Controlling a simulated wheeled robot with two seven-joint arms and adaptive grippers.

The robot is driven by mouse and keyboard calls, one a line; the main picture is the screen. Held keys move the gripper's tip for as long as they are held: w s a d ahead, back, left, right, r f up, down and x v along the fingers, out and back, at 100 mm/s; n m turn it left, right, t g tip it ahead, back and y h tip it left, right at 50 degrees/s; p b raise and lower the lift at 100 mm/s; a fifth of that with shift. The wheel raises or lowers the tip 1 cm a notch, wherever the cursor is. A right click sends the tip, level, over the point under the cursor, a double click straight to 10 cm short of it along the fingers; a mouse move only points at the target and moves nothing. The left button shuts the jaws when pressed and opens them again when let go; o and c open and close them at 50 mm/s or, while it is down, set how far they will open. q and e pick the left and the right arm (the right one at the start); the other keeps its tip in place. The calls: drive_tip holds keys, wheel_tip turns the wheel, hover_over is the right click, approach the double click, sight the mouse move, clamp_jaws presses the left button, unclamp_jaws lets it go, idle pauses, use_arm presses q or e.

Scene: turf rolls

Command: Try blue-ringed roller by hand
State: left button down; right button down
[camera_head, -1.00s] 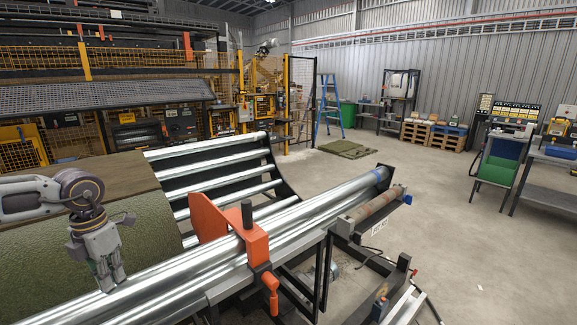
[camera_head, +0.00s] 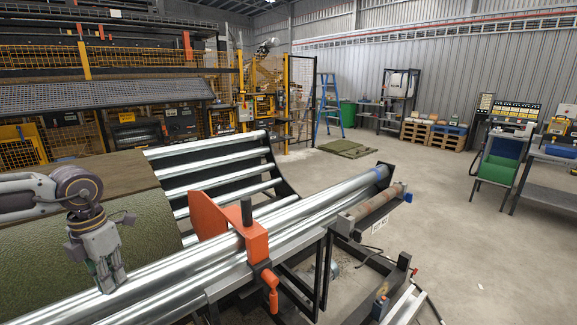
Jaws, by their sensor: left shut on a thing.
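The exact contact is too small to make out, and whether this is the blue-ringed tube is hard to tell. My right gripper is not in view.
An orange bracket (camera_head: 228,228) with a black knob and an orange handle (camera_head: 270,289) straddles the rollers. A large green turf roll (camera_head: 150,230) lies behind the gripper. A rusty roller (camera_head: 372,201) sits at the right end. Open concrete floor lies to the right.

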use_arm(q)
drive_tip(key=shift+s+d+f, duration=0.4)
drive_tip(key=shift+s+f, duration=0.3)
drive_tip(key=shift+s, duration=0.1)
drive_tip(key=shift+s+d+b, duration=0.1)
drive_tip(key=shift+s+b, duration=0.05)
drive_tip(key=shift+b, duration=0.15)
drive_tip(key=shift+r, duration=0.1)
drive_tip(key=shift+w+r+p, duration=0.15)
drive_tip(key=shift+r+p, duration=0.3)
drive_tip(key=shift+r, duration=0.7)
drive_tip(key=shift+w+r+p, duration=0.15)
drive_tip(key=shift+r+p, duration=0.3)
drive_tip(key=shift+r, duration=0.7)
